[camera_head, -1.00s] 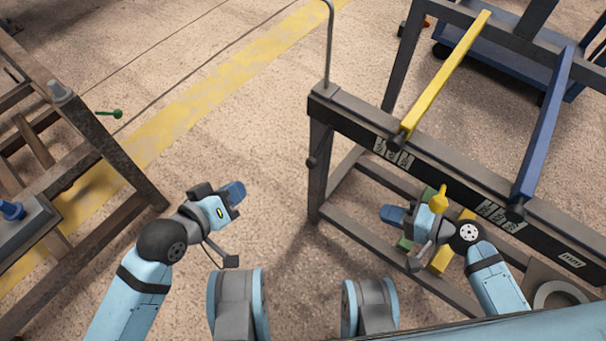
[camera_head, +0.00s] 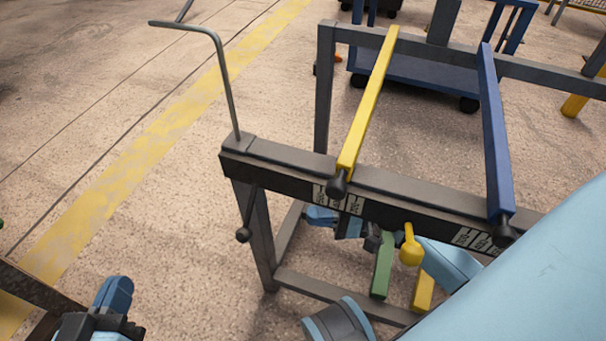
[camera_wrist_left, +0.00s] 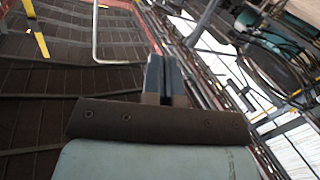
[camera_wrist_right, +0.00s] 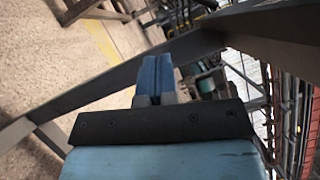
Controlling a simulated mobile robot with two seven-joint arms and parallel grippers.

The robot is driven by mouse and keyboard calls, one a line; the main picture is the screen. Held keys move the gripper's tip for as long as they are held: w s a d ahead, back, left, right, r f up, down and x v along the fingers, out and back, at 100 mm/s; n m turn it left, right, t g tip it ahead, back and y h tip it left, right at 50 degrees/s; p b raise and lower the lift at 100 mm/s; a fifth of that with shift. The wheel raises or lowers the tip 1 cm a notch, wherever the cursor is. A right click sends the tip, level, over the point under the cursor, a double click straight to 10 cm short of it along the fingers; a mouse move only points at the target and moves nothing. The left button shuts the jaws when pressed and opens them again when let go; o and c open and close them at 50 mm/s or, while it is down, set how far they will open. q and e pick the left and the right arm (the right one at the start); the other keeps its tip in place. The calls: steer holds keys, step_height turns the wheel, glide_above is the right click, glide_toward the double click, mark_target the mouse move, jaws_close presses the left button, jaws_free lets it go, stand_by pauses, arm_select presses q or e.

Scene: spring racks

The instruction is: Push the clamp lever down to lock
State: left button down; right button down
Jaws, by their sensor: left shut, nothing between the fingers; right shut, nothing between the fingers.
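A thin dark lever with a black ball (camera_head: 243,236) hangs angled near the beam's left end. I cannot tell which is the clamp lever. My right gripper (camera_head: 322,215) is shut and empty, partly hidden below the beam, left of the yellow lever; its closed blue fingers show in the right wrist view (camera_wrist_right: 157,78). My left gripper (camera_head: 113,294) is shut and empty at the lower left, apart from the rack; its fingers show in the left wrist view (camera_wrist_left: 163,76).
The dark rack beam (camera_head: 280,165) carries a yellow bar (camera_head: 370,100) and a blue bar (camera_head: 494,130). A bent grey rod (camera_head: 228,85) rises at its left end. A green bar (camera_head: 382,270) hangs below. A blue cart (camera_head: 420,82) stands behind. Floor at left is clear.

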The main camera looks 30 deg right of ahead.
mark_target(248, 217)
arm_select(q)
steer(key=shift+w+a+m+t+b, duration=0.45)
steer(key=shift+w+m+b, duration=0.15)
steer(key=shift+m+b, duration=0.4)
arm_select(e)
steer(key=w+a+r, duration=0.2)
steer(key=a, duration=0.8)
steer(key=shift+a, duration=0.35)
arm_select(q)
steer(key=shift+d+r+n, duration=0.15)
steer(key=shift+d+n, duration=0.05)
steer(key=shift+n, duration=0.1)
arm_select(e)
steer(key=shift+s+a+r+m, duration=0.2)
steer(key=shift+s+a+m, duration=0.1)
steer(key=shift+a, duration=0.2)
